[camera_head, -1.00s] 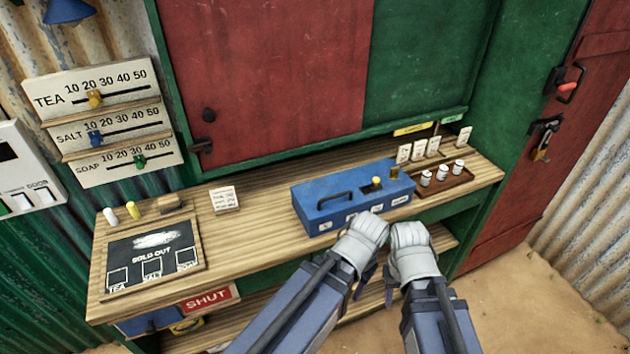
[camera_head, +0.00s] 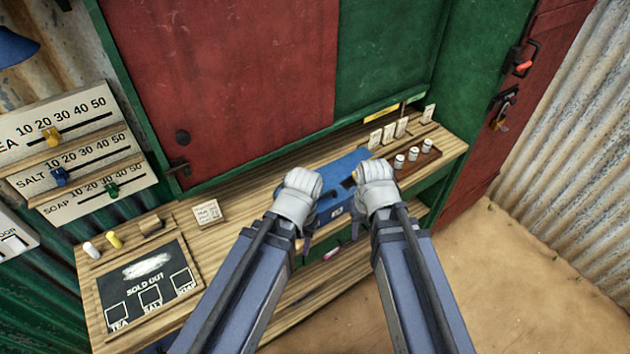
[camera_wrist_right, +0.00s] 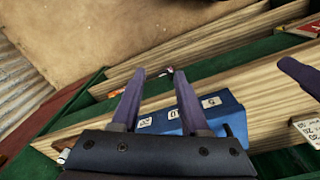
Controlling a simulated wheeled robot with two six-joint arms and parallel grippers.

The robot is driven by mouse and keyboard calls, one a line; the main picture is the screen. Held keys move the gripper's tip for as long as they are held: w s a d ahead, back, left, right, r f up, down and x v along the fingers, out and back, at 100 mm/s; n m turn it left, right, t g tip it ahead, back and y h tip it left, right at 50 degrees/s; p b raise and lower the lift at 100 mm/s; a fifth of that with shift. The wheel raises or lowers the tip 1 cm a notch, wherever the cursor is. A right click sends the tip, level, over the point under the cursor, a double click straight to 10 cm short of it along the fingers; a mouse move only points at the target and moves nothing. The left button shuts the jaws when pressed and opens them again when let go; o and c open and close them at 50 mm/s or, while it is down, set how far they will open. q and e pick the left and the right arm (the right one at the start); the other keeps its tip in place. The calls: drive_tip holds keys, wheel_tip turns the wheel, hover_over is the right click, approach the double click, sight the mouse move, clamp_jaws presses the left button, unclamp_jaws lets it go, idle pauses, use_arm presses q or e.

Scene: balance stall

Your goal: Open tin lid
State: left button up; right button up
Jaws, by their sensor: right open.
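The blue tin (camera_head: 349,161) stands on the wooden counter with its lid down, partly hidden behind my two wrists. Part of its dark handle (camera_head: 329,195) shows between them. The tin's labelled front shows in the right wrist view (camera_wrist_right: 226,116). My right gripper (camera_head: 357,226) is in front of the tin's right part. Its two fingers are apart and empty in the right wrist view (camera_wrist_right: 159,72). My left gripper (camera_head: 307,241) is at the tin's left front; its jaw opening is hidden. I cannot tell whether either gripper touches the tin.
A tray with small white jars (camera_head: 413,155) stands right of the tin, with upright white cards (camera_head: 388,133) behind. The counter between card and tin is mostly clear.

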drive_tip(key=w+r+m+p, duration=0.3)
drive_tip(key=w+r+p, duration=0.1)
drive_tip(key=r+p, duration=0.15)
drive_tip(key=m+t+y+p, duration=0.1)
drive_tip(key=m+t+y, duration=0.1)
drive_tip(key=m, duration=0.7)
approach(321, 196)
use_arm(q)
wheel_tip(321, 196, up, 8)
drive_tip(key=shift+a, duration=0.2)
use_arm(e)
drive_tip(key=shift+w+a, duration=0.15)
use_arm(q)
drive_tip(key=shift+w+f, duration=0.1)
drive_tip(key=shift+f, duration=0.05)
use_arm(e)
drive_tip(key=b+x, duration=0.7)
drive_tip(key=shift+f+b, duration=0.3)
drive_tip(key=shift+f, duration=0.15)
use_arm(q)
wheel_tip(321, 196, down, 8)
drive_tip(key=shift+r, duration=0.25)
use_arm(e)
drive_tip(key=shift+r, duration=0.1)
clamp_jaws()
